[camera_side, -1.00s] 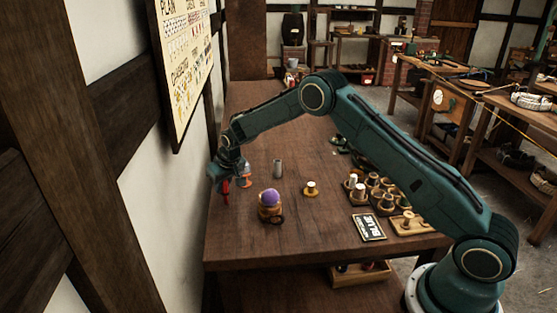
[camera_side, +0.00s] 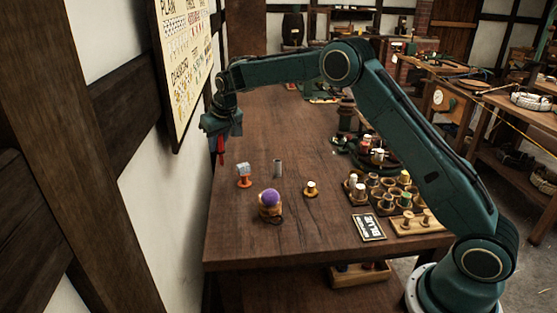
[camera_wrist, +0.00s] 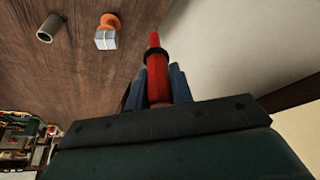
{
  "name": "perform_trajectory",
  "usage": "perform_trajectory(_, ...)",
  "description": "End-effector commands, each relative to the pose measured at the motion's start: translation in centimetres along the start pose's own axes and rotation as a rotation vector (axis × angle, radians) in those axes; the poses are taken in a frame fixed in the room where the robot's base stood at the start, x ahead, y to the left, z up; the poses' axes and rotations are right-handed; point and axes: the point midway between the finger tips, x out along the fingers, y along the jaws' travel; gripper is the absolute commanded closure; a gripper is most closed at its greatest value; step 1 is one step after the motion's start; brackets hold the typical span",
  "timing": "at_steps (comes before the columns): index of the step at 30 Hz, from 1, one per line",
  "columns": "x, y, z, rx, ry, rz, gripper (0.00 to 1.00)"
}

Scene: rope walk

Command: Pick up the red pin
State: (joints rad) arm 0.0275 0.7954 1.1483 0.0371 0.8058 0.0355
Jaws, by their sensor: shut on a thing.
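My gripper (camera_side: 222,134) is shut on the red pin (camera_side: 221,151) and holds it above the far left end of the wooden table, near the wall. In the side view the pin hangs downward, clear of the tabletop. In the wrist view the red pin (camera_wrist: 154,58) sticks out from between the two blue-grey fingers (camera_wrist: 159,86). It has a dark ring partway along and a paler part between the fingers.
Below on the table (camera_side: 300,235) stand an orange-based stand with a grey-white top (camera_side: 243,175), a grey cylinder (camera_side: 278,168), a purple ball on a wooden holder (camera_side: 270,200) and a small spool (camera_side: 310,189). Trays of spools (camera_side: 385,200) lie right. The wall with a chart (camera_side: 185,70) is close left.

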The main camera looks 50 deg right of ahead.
Motion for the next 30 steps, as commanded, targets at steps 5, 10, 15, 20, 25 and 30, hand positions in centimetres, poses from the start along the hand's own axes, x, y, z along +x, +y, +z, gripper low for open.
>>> perform_trajectory(5, -2.8, 0.0, -1.2, 0.0, 0.004, 0.0, 0.99)
perform_trajectory(10, -4.2, 0.0, -1.8, -0.001, 0.001, 0.0, 0.99)
perform_trajectory(15, -4.8, 0.0, -2.0, -0.001, 0.001, 0.0, 0.99)
perform_trajectory(20, -4.8, 0.0, -2.0, -0.001, 0.0, 0.0, 0.99)
perform_trajectory(25, -4.8, 0.0, -2.0, 0.0, 0.001, 0.0, 0.99)
perform_trajectory(30, -4.8, 0.0, -2.0, 0.0, 0.0, 0.0, 0.99)
